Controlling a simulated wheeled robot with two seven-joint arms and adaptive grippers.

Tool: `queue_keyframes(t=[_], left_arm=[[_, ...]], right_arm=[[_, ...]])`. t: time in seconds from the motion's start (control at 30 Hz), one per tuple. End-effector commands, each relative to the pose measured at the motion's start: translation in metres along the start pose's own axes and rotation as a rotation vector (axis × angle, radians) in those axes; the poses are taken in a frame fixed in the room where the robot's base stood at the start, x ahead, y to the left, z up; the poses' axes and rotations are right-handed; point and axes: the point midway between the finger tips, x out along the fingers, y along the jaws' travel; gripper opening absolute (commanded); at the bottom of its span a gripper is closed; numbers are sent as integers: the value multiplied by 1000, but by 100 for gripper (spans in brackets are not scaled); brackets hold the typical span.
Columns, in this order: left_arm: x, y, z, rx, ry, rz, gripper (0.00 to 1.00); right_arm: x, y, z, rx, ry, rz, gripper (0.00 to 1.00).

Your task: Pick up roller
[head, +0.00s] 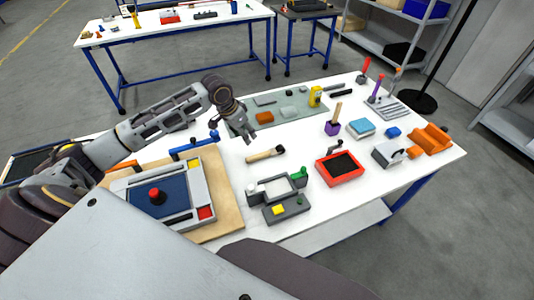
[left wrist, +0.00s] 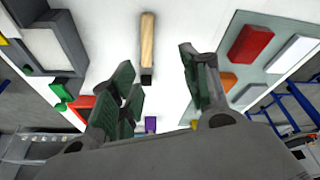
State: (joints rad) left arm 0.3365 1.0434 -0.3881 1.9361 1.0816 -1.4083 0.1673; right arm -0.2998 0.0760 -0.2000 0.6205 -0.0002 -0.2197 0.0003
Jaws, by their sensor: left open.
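A short tool with a pale wooden handle (head: 262,155) and a dark end lies flat on the white table, near the middle; it looks like the roller, but its dark end is small and unclear. In the left wrist view the wooden handle (left wrist: 147,40) and its black end lie ahead, between the directions of the two fingers. My left gripper (head: 247,137) is open and empty above the table, just behind and left of the tool, apart from it. My right gripper is not in view.
A red tray (head: 322,175) with a dark inside stands right of the tool. A grey fixture (head: 257,192) with green parts is in front. A blue-grey panel with a red knob (head: 155,196) stands left. A grey-green mat (head: 300,116) with small blocks lies behind.

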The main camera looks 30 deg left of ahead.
Motion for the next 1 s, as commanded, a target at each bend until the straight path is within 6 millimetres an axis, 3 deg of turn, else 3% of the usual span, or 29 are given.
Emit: queue_keyframes(t=[0.3, 0.6, 1.0], left_arm=[[-1, 24, -5, 177, 33, 108, 46], [-1, 24, -8, 345, 56, 103, 46], [-1, 24, -8, 362, 57, 101, 46]], right_arm=[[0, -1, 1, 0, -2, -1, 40], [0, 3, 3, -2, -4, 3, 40], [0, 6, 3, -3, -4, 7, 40]])
